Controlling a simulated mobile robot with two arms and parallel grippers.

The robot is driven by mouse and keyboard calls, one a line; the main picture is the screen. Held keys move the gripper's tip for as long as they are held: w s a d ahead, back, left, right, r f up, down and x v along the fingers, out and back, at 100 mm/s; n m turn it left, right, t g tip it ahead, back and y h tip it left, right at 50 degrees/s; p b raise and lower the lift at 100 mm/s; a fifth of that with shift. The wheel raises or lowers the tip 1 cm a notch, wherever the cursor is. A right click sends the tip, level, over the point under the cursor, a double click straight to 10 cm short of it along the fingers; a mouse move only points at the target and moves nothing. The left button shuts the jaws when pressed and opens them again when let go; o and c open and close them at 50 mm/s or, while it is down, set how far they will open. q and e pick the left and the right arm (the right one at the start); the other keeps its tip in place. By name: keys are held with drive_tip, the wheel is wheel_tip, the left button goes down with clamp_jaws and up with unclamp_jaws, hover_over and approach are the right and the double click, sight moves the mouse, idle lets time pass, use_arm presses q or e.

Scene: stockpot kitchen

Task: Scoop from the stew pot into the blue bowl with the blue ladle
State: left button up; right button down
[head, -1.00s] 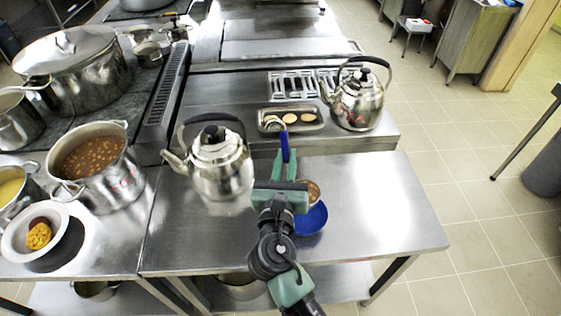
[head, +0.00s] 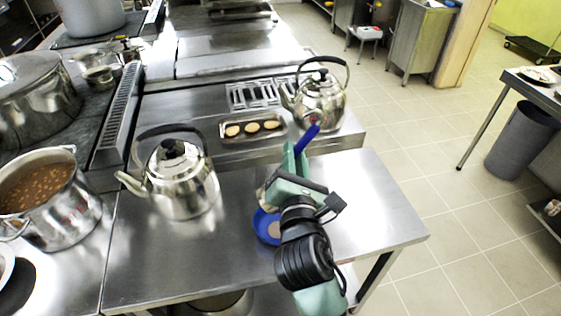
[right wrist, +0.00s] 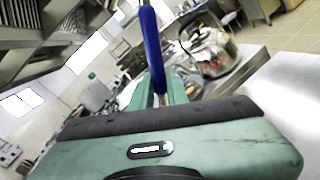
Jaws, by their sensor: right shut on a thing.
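The stew pot (head: 68,214), a steel pot of brown stew with beans, stands at the left in the head view. The blue bowl (head: 261,226) sits on the steel table, partly hidden by my right arm; something brown shows inside it. My right gripper (head: 294,162) is shut on the blue ladle (head: 308,138), above and just behind the bowl. The ladle's blue handle rises past the fingers and also shows in the right wrist view (right wrist: 152,48). The ladle's scoop is mostly hidden behind my gripper, so its contents cannot be told. My left gripper is out of view.
A kettle (head: 182,185) stands left of the bowl, and another kettle (head: 320,103) stands behind the gripper. A tray (head: 226,136) with round pieces lies at the back. The table's right part (head: 375,205) is clear.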

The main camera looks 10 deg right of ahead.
drive_tip(key=s+d+f+m+b, duration=0.2)
drive_tip(key=d+f+m+b, duration=0.5)
drive_tip(key=d+f+m, duration=0.4)
drive_tip(key=shift+s+d+f+m, duration=0.35)
drive_tip(key=shift+d+m, duration=0.95)
drive_tip(key=shift+d, duration=0.3)
idle(1.5)
wheel_tip(320, 180, down, 8)
drive_tip(key=m, duration=0.5)
drive_tip(key=shift+d+m, duration=0.4)
drive_tip(key=shift+d, duration=0.05)
drive_tip(key=shift+s, duration=0.1)
idle(1.0)
